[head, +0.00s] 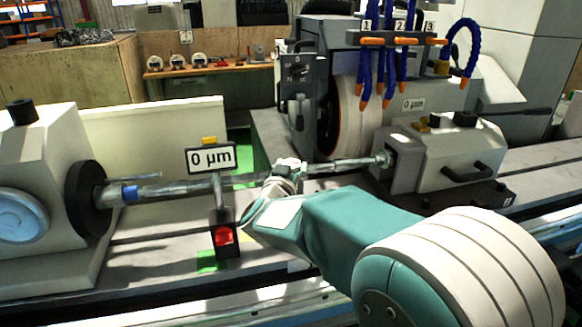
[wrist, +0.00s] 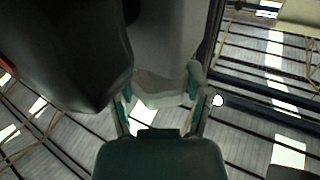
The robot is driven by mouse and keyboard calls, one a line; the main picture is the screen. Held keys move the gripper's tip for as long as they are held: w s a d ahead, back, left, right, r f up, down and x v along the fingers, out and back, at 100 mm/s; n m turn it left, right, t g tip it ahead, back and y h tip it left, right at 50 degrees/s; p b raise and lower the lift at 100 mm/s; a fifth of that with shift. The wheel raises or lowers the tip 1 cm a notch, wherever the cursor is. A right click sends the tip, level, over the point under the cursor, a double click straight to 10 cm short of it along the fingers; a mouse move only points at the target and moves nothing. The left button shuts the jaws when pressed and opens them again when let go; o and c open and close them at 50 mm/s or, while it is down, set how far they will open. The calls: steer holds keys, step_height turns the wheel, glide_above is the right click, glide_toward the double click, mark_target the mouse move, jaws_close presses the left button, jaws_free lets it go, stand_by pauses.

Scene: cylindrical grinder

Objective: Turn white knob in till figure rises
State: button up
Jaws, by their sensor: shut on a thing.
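My gripper (head: 284,178) is at the middle of the machine, beside the long horizontal shaft (head: 345,165). In the wrist view its two green fingers (wrist: 163,100) are closed on a pale, greyish-white piece (wrist: 165,86), which I take for the white knob. In the head view a small pale part (head: 290,164) shows at the fingertips, and my gripper hides most of it. The display (head: 211,158) left of my gripper reads 0 µm.
The headstock (head: 88,198) with its black chuck is at the left, the tailstock (head: 445,155) at the right. A grinding wheel (head: 345,118) and blue hoses (head: 388,75) stand behind the shaft. A red-buttoned block (head: 224,236) sits below the display.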

steer(key=shift+a+r, duration=0.1)
steer(key=o, duration=1.2)
steer(key=shift+c, duration=0.2)
steer(key=v, duration=1.2)
steer(key=shift+a, duration=0.1)
